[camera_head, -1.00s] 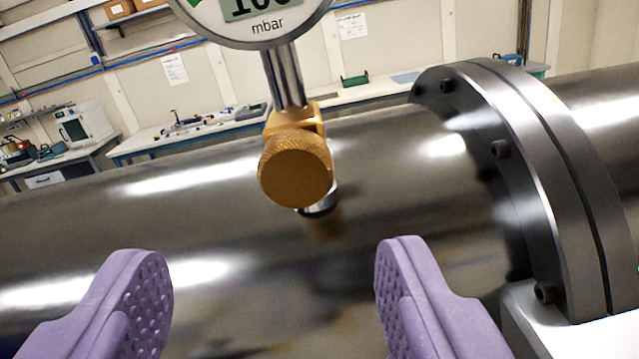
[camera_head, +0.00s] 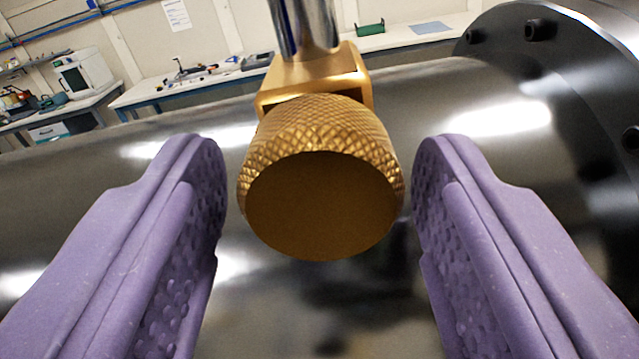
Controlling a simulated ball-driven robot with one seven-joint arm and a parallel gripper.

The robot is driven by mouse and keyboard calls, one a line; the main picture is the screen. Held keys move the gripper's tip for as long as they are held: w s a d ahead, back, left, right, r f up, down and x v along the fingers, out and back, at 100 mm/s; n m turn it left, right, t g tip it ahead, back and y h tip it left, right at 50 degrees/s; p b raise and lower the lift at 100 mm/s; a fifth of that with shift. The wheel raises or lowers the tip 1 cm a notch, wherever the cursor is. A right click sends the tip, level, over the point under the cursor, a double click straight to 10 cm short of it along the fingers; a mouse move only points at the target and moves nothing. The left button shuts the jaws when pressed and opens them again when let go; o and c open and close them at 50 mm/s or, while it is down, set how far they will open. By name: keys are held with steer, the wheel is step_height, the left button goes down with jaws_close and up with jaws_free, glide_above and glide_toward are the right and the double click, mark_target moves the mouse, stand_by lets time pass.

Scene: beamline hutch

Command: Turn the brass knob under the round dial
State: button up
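The brass knob (camera_head: 322,200) has a knurled rim and a flat round face turned toward me. It sits on a brass block (camera_head: 315,78) at the foot of a shiny metal stem (camera_head: 303,28). The round dial is above the frame and does not show now. My gripper (camera_head: 319,195) is open, with one purple finger on each side of the knob. A narrow gap shows between the knob and each finger, and I cannot tell how far the fingertips reach along it in depth.
A large dark metal pipe (camera_head: 110,165) runs across behind the knob. Its thick bolted flange (camera_head: 590,85) stands at the right. Benches (camera_head: 200,88) with equipment line the far wall.

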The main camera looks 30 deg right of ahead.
steer(key=c, duration=0.8)
steer(key=shift+m+b, duration=0.3)
steer(key=shift+m, duration=0.1)
steer(key=m+b, duration=0.2)
steer(key=m, duration=0.1)
steer(key=shift+f+m+b, duration=0.1)
steer(key=shift+m+b, duration=0.2)
steer(key=m+b, duration=0.3)
steer(key=m, duration=0.2)
steer(key=shift+a, duration=0.1)
steer(key=m+b, duration=0.3)
steer(key=m, duration=0.4)
steer(key=m+b, duration=0.1)
steer(key=m, duration=0.1)
steer(key=m+b, duration=0.1)
steer(key=shift+r+m, duration=0.25)
steer(key=shift+m, duration=0.05)
